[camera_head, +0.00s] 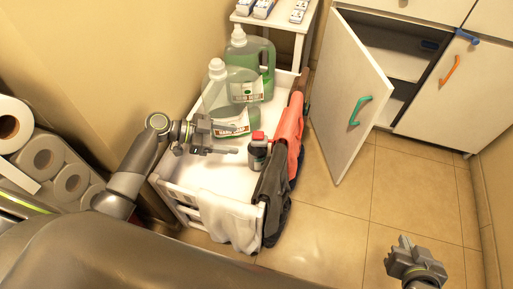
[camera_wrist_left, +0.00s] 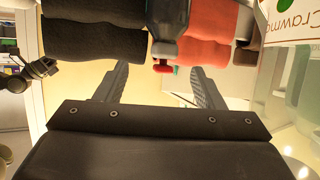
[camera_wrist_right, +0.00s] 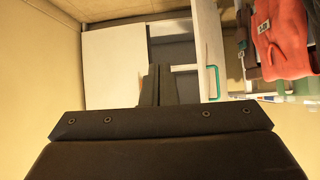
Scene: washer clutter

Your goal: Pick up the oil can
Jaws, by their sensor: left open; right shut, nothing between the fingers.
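The oil can (camera_head: 258,152), a small dark bottle with a red cap, stands in the white cart at its right side, against the hanging cloths. It also shows upside down at the top of the left wrist view (camera_wrist_left: 167,20), beyond and between the fingers. My left gripper (camera_head: 236,140) is open and empty, with its fingers pointing right toward the can and a small gap between. My right gripper (camera_head: 405,241) is shut and empty over the floor at the lower right; its closed fingers show in the right wrist view (camera_wrist_right: 160,72).
Two large green detergent jugs (camera_head: 232,122) (camera_head: 251,55) stand in the cart (camera_head: 178,198), just behind my left gripper. Dark and red cloths (camera_head: 290,125) hang over its right side. An open cabinet door (camera_head: 345,100) juts out at the right. Paper rolls (camera_head: 42,158) are at the left.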

